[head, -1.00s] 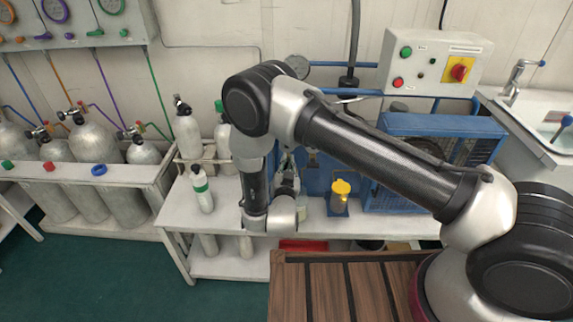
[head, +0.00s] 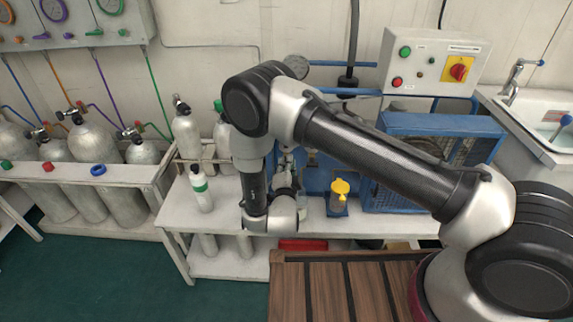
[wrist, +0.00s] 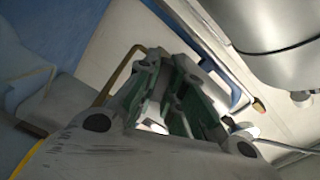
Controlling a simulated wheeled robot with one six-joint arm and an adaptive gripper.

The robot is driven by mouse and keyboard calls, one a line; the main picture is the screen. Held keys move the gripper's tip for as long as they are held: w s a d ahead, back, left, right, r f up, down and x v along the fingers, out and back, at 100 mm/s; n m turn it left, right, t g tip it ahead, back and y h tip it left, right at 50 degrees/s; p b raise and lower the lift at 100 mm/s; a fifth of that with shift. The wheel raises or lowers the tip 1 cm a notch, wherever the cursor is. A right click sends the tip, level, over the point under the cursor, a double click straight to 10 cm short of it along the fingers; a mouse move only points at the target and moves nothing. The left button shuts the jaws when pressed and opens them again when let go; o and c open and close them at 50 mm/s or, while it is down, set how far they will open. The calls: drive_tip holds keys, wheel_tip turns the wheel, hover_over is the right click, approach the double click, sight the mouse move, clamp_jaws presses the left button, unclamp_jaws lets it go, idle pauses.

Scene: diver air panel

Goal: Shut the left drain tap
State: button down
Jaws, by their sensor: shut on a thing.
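My gripper (wrist: 172,95) is shut, its green-padded fingers close together in the wrist view. A small pale piece (wrist: 155,110) shows between the fingers; I take it to be part of the left drain tap, mostly hidden by them. A blue bar (wrist: 232,88) shows just beyond the fingers. In the head view my gripper (head: 286,165) is by the blue compressor on the bench, partly hidden behind my arm, and the tap cannot be made out there.
A large silver cylinder (wrist: 265,20) hangs close at upper right in the wrist view, and a brass pipe (wrist: 118,75) bends beside the fingers. A green-and-white bottle (head: 201,190) and a yellow-topped item (head: 340,190) stand on the bench (head: 225,222).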

drive_tip(key=shift+f+m, duration=0.15)
drive_tip(key=shift+m, duration=2.15)
drive_tip(key=c, duration=1.5)
unclamp_jaws()
drive_tip(key=shift+s, duration=0.1)
drive_tip(key=s, duration=0.7)
drive_tip(key=shift+s+a, duration=0.1)
drive_tip(key=shift+s, duration=0.1)
drive_tip(key=shift+s, duration=0.1)
